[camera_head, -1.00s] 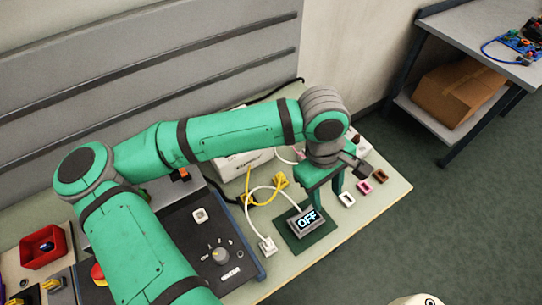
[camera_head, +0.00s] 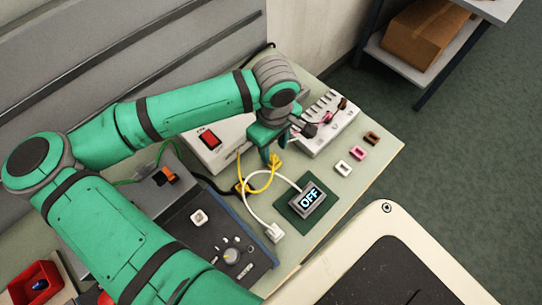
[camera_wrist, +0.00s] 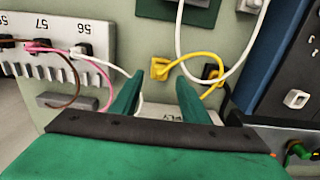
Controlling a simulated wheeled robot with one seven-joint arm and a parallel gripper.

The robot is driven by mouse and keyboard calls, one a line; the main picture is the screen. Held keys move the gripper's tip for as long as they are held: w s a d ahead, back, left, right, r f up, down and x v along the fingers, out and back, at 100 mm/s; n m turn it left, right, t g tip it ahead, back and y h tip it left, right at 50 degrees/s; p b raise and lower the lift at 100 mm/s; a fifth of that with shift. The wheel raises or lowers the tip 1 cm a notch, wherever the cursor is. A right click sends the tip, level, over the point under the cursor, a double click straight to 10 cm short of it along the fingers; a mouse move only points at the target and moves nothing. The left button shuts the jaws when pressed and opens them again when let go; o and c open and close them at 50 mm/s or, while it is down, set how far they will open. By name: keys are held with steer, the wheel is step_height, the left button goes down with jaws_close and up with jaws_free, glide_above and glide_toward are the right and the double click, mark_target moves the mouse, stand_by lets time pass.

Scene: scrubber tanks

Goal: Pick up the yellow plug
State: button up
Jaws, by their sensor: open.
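The yellow plug (camera_head: 276,160) lies on the pale green bench top, with a yellow cable looping from it to a black plug (camera_head: 243,187). In the wrist view the yellow plug (camera_wrist: 159,69) sits just beyond the fingertips, roughly centred between them. My gripper (camera_head: 271,155) points down beside the yellow plug and partly overlaps it in the head view. In the wrist view my gripper (camera_wrist: 158,88) is open, with nothing between its two green fingers. How high the fingertips are above the bench is hard to tell.
A white socket strip (camera_head: 328,122) with plugged-in cables stands close behind the gripper. A white box with a red switch (camera_head: 208,138) is to the left. A white cable runs near the OFF display (camera_head: 311,197) to a white plug (camera_head: 275,232). Small coloured frames (camera_head: 357,153) lie right.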

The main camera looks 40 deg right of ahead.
mark_target(273, 157)
steer(key=f, duration=0.5)
steer(key=shift+w+a, duration=0.1)
steer(key=shift+w, duration=0.1)
jaws_close()
